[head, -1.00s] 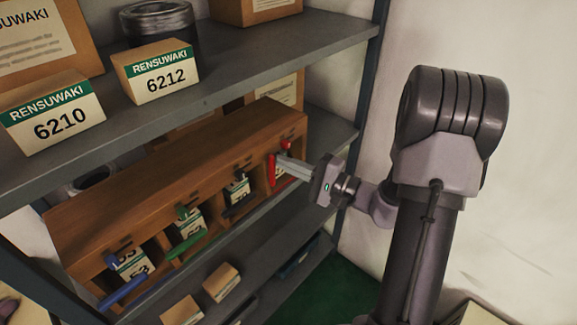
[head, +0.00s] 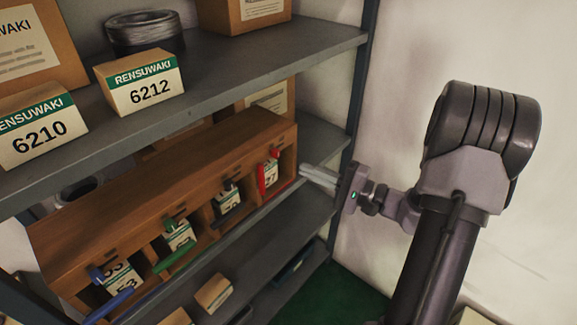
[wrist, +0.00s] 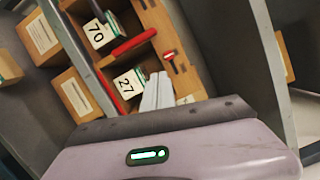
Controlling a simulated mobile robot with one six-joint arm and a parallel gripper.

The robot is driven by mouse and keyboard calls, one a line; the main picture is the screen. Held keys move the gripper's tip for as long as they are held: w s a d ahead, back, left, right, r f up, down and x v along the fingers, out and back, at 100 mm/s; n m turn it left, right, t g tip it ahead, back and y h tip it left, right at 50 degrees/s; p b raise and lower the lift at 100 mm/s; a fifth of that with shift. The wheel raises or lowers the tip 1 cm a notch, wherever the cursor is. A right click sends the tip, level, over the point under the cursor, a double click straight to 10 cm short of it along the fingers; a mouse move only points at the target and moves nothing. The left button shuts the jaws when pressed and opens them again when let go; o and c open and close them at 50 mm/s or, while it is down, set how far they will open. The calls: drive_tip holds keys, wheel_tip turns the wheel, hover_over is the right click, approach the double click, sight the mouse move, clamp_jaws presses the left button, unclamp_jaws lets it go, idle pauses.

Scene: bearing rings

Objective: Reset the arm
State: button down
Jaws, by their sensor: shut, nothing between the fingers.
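My gripper (head: 318,176) is at the right end of the wooden dispenser rack (head: 150,185) in the head view. Its two pale fingers are together with nothing between them. They point left at the compartment with the red lever (head: 263,178), apart from it as far as I can tell. In the wrist view the fingers (wrist: 158,84) show just beside a white box marked 27 (wrist: 128,82), which sits in that compartment.
Boxes marked 6212 (head: 148,82) and 6210 (head: 38,130) stand on the upper shelf (head: 230,80). Compartments with black, green and blue levers lie farther left. Small cartons (head: 214,292) sit on a lower shelf. A shelf post (head: 358,110) stands close behind my gripper; white wall is right.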

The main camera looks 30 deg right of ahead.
drive_tip(key=s+a+r+n+g+y, duration=0.1)
drive_tip(key=s+a+r+n+g, duration=0.15)
drive_tip(key=s+a+g, duration=0.5)
drive_tip(key=s+a+r+n+g, duration=0.15)
drive_tip(key=a+n+g, duration=0.25)
drive_tip(key=a, duration=0.6)
drive_tip(key=s+a+r+n+t+h, duration=0.1)
drive_tip(key=s+h, duration=0.3)
drive_tip(key=s, duration=0.1)
drive_tip(key=s+a+r+n+t+h, duration=0.1)
drive_tip(key=s+a+n+h, duration=0.1)
drive_tip(key=s+h, duration=0.3)
drive_tip(key=shift+a+r, duration=0.25)
drive_tip(key=shift+a, duration=0.05)
